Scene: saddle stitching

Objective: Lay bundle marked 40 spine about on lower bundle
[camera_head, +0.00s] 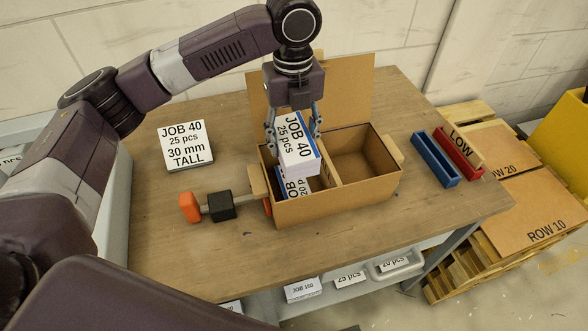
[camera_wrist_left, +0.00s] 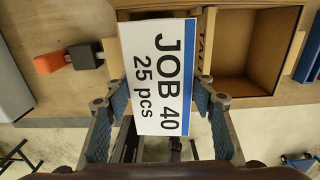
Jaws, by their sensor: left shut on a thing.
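My left gripper (camera_head: 294,128) is shut on a white bundle marked JOB 40, 25 pcs (camera_head: 295,147), with a blue band along one long edge. It holds the bundle over the left compartment of the open cardboard box (camera_head: 335,199). The held bundle also fills the middle of the left wrist view (camera_wrist_left: 160,78), with a finger on each side. A lower bundle (camera_head: 294,187), also white with a blue edge, lies in that left compartment. It is partly hidden by the held bundle, and I cannot tell whether the two touch. My right gripper is not in view.
The box's right compartment (camera_head: 362,150) is empty. A JOB 40 sign block (camera_head: 185,146) stands at the table's left. An orange and black tool (camera_head: 221,206) lies beside the box. Blue (camera_head: 434,160) and red (camera_head: 458,155) trays sit at right. The front of the table (camera_head: 200,260) is clear.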

